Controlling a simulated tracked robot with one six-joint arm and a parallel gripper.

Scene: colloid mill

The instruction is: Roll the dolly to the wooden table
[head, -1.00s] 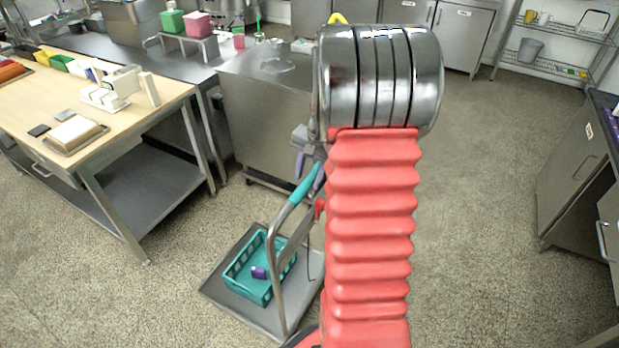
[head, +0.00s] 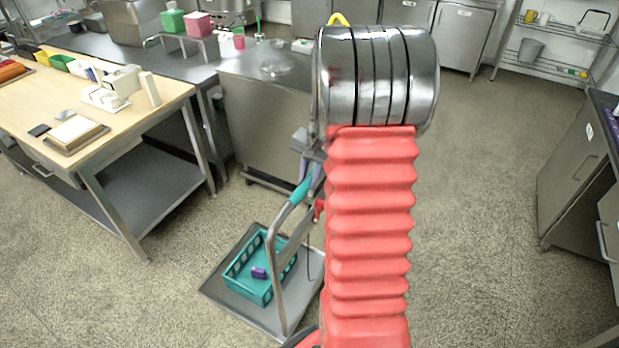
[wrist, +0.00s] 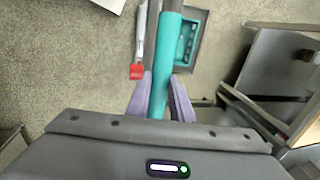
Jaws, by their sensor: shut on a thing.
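The dolly (head: 225,293) is a flat grey platform on the floor with an upright metal handle that has a teal grip (head: 302,190). A teal basket (head: 243,283) with a small purple item (head: 259,273) in it stands on the platform. My gripper (wrist: 158,98) is shut on the teal grip, its purple fingers on either side of it in the wrist view. In the head view my red arm hides part of the gripper and the handle. The wooden table (head: 150,100) stands to the left, apart from the dolly, with open floor between them.
Trays, a white device (head: 112,88) and small boxes lie on the wooden table. A steel cabinet (head: 262,125) stands behind the dolly. More cabinets (head: 570,185) stand at the right, and a wire shelf (head: 548,58) at the back right. The floor right of my arm is clear.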

